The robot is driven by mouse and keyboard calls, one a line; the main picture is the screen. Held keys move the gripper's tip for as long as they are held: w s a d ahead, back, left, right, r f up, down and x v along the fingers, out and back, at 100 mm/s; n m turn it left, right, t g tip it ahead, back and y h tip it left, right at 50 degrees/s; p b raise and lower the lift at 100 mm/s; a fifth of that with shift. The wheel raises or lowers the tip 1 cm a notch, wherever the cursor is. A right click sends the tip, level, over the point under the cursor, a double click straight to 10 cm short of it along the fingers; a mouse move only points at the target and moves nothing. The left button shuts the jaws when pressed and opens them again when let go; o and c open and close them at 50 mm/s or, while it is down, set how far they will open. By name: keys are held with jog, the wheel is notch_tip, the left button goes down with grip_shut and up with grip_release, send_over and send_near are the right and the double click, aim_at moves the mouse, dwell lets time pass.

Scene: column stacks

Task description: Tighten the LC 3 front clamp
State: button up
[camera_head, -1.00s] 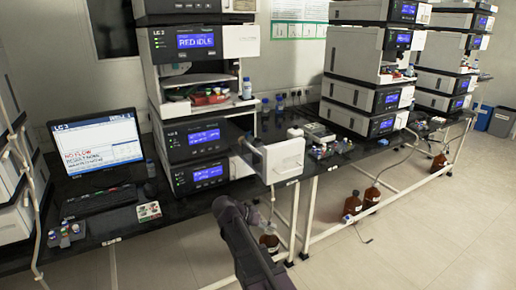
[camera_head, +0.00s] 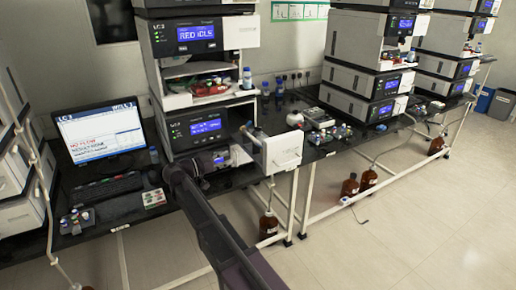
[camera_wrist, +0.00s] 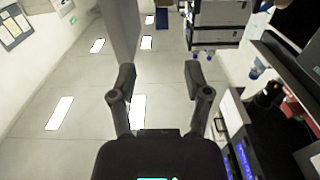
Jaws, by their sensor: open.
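The LC 3 stack (camera_head: 189,37) stands left of centre in the head view, its upper display reading RED IDLE. A white boxy part (camera_head: 282,152) juts out at its front right, with a short grey bar (camera_head: 252,135) at its left end. I cannot tell which small part is the front clamp. My dark arm reaches up to the front of the stack's lower modules; its end is hard to make out there. In the wrist view my gripper (camera_wrist: 159,78) is open, its two dark fingers apart with nothing between them.
A monitor (camera_head: 97,134) labelled LC 3 and a keyboard (camera_head: 104,190) stand left on the black bench. Other stacks (camera_head: 366,50) stand to the right. Brown bottles (camera_head: 350,187) stand under the bench. The floor (camera_head: 440,220) at right is clear.

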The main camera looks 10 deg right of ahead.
jog(key=shift+d, duration=0.1)
jog(key=x, duration=1.3)
jog(key=shift+w+d, duration=0.15)
jog(key=shift+d, duration=0.2)
